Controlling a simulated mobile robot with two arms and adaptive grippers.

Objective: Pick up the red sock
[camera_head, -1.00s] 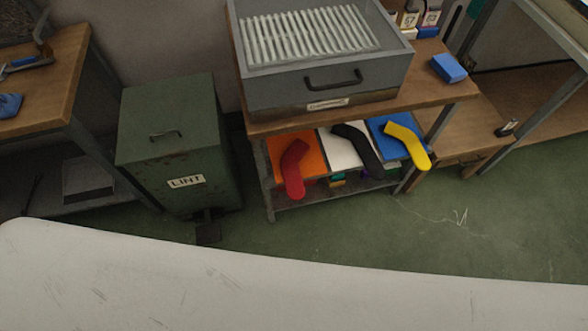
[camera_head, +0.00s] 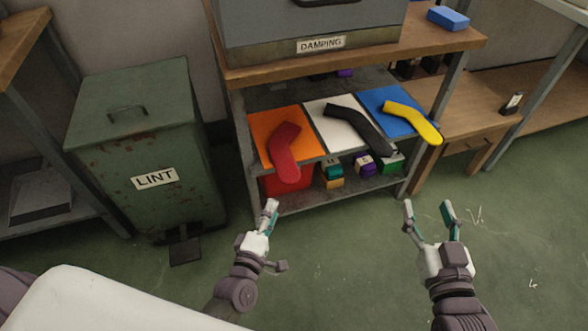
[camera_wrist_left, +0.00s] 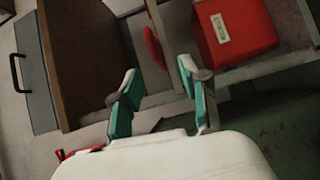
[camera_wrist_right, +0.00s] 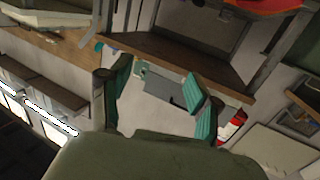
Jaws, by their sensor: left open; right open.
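The red sock (camera_head: 285,152) lies on an orange panel (camera_head: 262,124) on the middle shelf of the workbench, its foot end hanging over the front edge. In the left wrist view a red curved shape, likely the sock (camera_wrist_left: 155,47), shows beyond the fingers. My left gripper (camera_head: 271,233) is in front of and below the sock, empty and apart from it; the left wrist view shows its fingers (camera_wrist_left: 158,95) spread. My right gripper (camera_head: 428,214) is open and empty over the floor, in front of the yellow sock's side of the shelf.
A black sock (camera_head: 360,128) on a white panel and a yellow sock (camera_head: 412,120) on a blue panel lie to the right. A red bin (camera_head: 288,180) and several small boxes stand below. The green LINT bin (camera_head: 150,150) stands left. Floor in front is clear.

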